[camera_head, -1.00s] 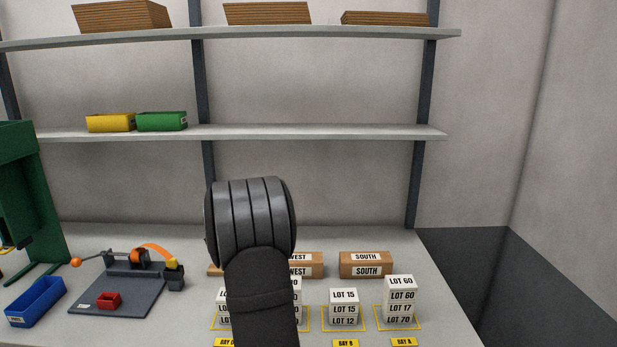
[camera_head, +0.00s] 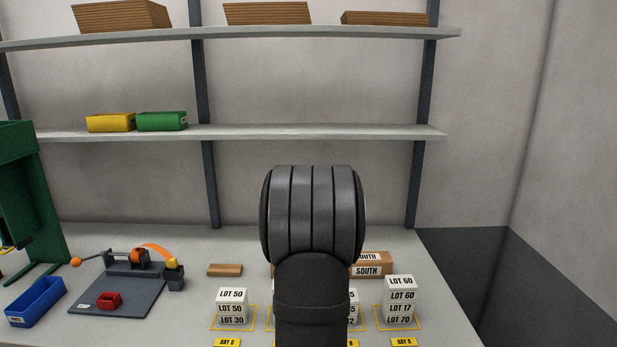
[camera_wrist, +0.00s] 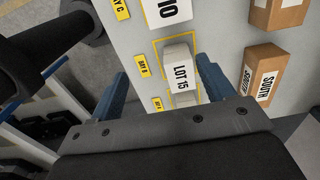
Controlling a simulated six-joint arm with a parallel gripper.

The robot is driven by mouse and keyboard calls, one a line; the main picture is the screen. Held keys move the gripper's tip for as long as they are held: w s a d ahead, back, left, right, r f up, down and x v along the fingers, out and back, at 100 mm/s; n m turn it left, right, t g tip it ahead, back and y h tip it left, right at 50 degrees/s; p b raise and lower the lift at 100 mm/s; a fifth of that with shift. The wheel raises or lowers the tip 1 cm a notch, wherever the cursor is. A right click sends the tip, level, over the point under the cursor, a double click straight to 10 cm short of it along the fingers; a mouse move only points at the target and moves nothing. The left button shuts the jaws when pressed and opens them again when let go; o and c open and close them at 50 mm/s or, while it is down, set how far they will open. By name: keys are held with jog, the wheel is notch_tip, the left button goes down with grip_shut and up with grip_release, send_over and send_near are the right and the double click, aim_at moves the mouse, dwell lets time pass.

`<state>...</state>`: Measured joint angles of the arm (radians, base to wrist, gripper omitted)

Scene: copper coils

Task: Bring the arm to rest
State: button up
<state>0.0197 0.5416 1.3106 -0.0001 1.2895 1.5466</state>
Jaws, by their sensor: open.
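My gripper (camera_wrist: 163,90) is open in the wrist view, its two blue fingers apart with nothing touching between them. Beyond and below the fingers stands a white stack with a LOT 15 label (camera_wrist: 182,72) inside a yellow outline. In the head view my dark arm fills the lower middle and hides the middle stacks; the gripper itself does not show there. A LOT 50 and LOT 30 stack (camera_head: 232,307) stands left of the arm. A LOT 60, LOT 17 and LOT 70 stack (camera_head: 401,299) stands right of it.
A SOUTH carton (camera_head: 371,270) is partly hidden behind my arm. A small brown block (camera_head: 225,270) lies left of it. A dark fixture (camera_head: 120,287), a red bin (camera_head: 109,300) and a blue bin (camera_head: 36,302) are at left. Shelves (camera_head: 320,133) run along the wall.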

jog(key=s+d+r, duration=0.1)
jog(key=s+d, duration=0.2)
jog(key=d, duration=0.6)
jog(key=s+d+r, duration=0.2)
jog(key=d, duration=0.7)
jog(key=w+a+f, duration=0.1)
jog(key=a, duration=0.1)
jog(key=w+a+f, duration=0.4)
jog(key=a, duration=0.1)
jog(key=shift+w+f, duration=0.15)
jog(key=shift+f, duration=0.1)
